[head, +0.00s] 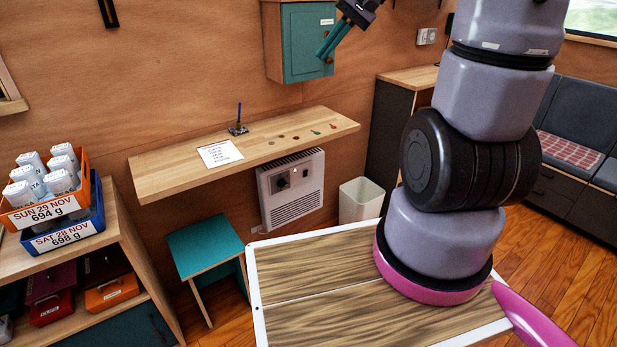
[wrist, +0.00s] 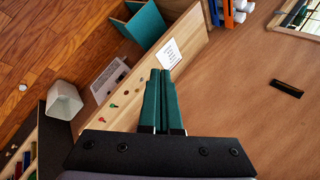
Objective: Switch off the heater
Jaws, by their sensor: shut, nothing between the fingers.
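The heater (head: 291,190) is a white wall panel with a dark control area and a vent grille, mounted low under the wooden wall shelf. Its dark control knob (head: 281,183) shows on its upper left front; I cannot read its setting. Part of the heater (wrist: 108,80) also shows in the wrist view, beyond the shelf's edge. My gripper (head: 322,57) has teal fingers and is shut and empty. It is above the shelf, in front of the teal wall cabinet, well above the heater and apart from it. In the wrist view the fingers (wrist: 160,74) lie together.
The wooden shelf (head: 170,177) juts out above the heater and carries a paper sheet (head: 220,153), a blue pen in a stand and small coloured pieces. A teal stool (head: 206,248) stands left of the heater, a white bin (head: 361,200) right. The teal cabinet (head: 302,40) hangs above.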

